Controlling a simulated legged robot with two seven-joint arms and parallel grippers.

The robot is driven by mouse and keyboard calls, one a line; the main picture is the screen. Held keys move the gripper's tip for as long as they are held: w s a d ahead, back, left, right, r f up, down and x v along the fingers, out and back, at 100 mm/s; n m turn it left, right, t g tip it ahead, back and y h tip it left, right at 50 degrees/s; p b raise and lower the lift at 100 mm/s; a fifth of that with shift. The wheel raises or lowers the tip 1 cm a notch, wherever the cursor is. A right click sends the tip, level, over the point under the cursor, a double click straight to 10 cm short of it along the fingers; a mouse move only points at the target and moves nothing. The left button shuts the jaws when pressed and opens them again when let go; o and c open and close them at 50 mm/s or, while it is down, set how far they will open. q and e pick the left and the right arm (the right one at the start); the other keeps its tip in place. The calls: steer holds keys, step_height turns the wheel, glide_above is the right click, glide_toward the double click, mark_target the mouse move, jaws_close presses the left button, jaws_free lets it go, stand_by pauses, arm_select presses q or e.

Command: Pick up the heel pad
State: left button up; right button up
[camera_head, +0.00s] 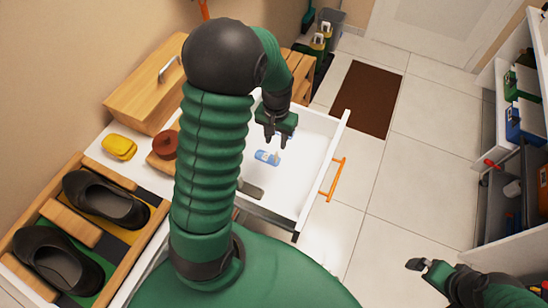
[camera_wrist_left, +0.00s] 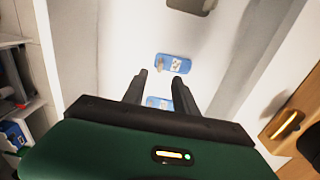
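A small blue pad with a white mark (camera_head: 264,157) lies flat on the white floor of the open drawer (camera_head: 318,140). In the left wrist view this pad (camera_wrist_left: 175,64) lies beyond my fingertips, with a small beige piece against its left end. A second blue piece (camera_wrist_left: 158,102) shows between my fingers, partly hidden. I cannot tell for sure which is the heel pad. My left gripper (camera_head: 276,141) points down over the drawer, open and empty. My right gripper (camera_head: 418,265) is far off at the lower right.
Black shoes (camera_head: 105,197) sit in a wooden rack at left. A yellow sponge (camera_head: 119,147) and a wooden box (camera_head: 147,85) stand on the cabinet top. The drawer has an orange handle (camera_head: 333,180). Shelves (camera_head: 520,150) line the right. Floor between is clear around a brown mat (camera_head: 367,98).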

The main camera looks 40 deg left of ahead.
mark_target(276, 153)
arm_select(q)
steer(key=f, duration=0.7)
steer(key=f+b, duration=0.1)
steer(key=f, duration=0.2)
steer(key=shift+w+a+f, duration=0.2)
steer(key=shift+a+f, duration=0.1)
steer(key=shift+w+d+f, duration=0.15)
steer(key=shift+w+d, duration=0.05)
steer(key=shift+s, duration=0.1)
steer(key=shift+c, duration=1.2)
steer(key=shift+a, duration=0.1)
jaws_close()
